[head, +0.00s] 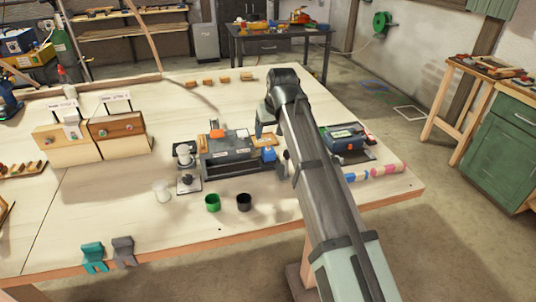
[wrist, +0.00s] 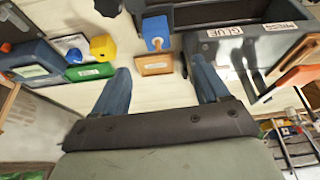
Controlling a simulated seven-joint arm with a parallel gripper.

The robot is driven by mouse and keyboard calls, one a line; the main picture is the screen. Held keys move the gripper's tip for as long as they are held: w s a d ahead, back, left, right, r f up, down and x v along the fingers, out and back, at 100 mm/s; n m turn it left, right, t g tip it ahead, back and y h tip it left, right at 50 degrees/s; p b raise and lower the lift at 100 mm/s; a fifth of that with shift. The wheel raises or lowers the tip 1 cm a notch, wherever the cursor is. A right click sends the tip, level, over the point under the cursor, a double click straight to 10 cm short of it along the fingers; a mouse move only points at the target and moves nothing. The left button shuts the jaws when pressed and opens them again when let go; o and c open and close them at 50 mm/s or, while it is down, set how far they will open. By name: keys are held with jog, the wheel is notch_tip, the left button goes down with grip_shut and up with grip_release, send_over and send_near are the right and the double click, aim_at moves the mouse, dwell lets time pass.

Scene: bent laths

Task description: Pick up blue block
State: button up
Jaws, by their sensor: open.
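A blue block (wrist: 156,32) with a small orange spot shows in the wrist view, beyond the gap between my fingers. In the head view a small blue piece (head: 269,153), apparently the same block, sits beside the grey organizer, partly hidden near my arm. My gripper (wrist: 158,80) is open and empty, with one blue finger on each side and nothing between the tips. A tan wooden block (wrist: 154,64) with a label lies between the blue block and my gripper. My gripper is apart from both blocks, as far as I can tell.
A dark grey organizer (head: 228,146) with a glue label stands close beside the blocks. A blue-and-black box (head: 345,137) stands on the other side of my arm. A green cup (head: 212,202) and a black cup (head: 244,202) stand in front.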

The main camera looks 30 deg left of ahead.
send_over(268, 149)
jog(key=s+d, duration=0.1)
jog(key=s, duration=0.1)
jog(key=f, duration=0.4)
jog(key=shift+w+d+f, duration=0.15)
jog(key=shift+w+f, duration=0.1)
jog(key=shift+f, duration=0.15)
jog(key=shift+d+x, duration=0.2)
jog(key=shift+x, duration=2.95)
jog(key=c, duration=1)
